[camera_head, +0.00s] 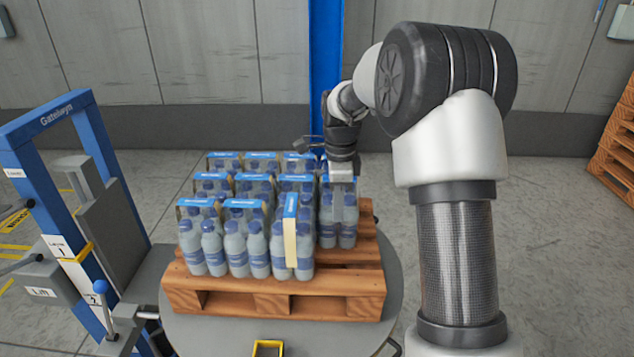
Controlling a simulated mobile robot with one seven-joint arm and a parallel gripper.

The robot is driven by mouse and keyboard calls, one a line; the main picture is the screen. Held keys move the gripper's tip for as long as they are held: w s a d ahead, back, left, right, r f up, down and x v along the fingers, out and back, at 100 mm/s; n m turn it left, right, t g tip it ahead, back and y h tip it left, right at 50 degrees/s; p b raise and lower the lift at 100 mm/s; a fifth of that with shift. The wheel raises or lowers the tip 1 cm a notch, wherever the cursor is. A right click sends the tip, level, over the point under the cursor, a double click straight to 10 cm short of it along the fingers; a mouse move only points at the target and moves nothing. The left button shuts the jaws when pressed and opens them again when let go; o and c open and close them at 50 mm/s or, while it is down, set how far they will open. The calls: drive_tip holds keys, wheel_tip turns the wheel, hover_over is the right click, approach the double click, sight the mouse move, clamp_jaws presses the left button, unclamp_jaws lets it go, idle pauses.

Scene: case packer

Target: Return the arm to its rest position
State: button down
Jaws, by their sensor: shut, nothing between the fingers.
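My arm rises at the right of the head view and bends over to the left at the top. My gripper (342,198) hangs from its end, pointing down, in front of or just above the bottle pack (338,230) at the right of the load. The gripper is shut with nothing held. Its fingertips overlap that pack in the picture, and I cannot tell if they touch it. Several packs of blue-capped bottles (237,250) with blue top bands stand in rows on a wooden pallet (275,303).
The pallet rests on a round grey turntable (395,310). A blue-framed machine (70,110) with levers stands close at the left. A blue post (325,75) and grey wall are behind. Stacked pallets (615,150) stand far right. Floor between wall and turntable is clear.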

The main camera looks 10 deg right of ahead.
drive_tip(key=s+a+r+n+t+p, duration=0.15)
drive_tip(key=s+r+n+t, duration=0.25)
drive_tip(key=s+r+n, duration=1.2)
drive_tip(key=s+r+n+t+p, duration=0.1)
drive_tip(key=s+n, duration=0.3)
drive_tip(key=s, duration=0.9)
drive_tip(key=shift+s+r+t, duration=0.2)
drive_tip(key=shift+r+t, duration=0.1)
drive_tip(key=shift+r, duration=0.2)
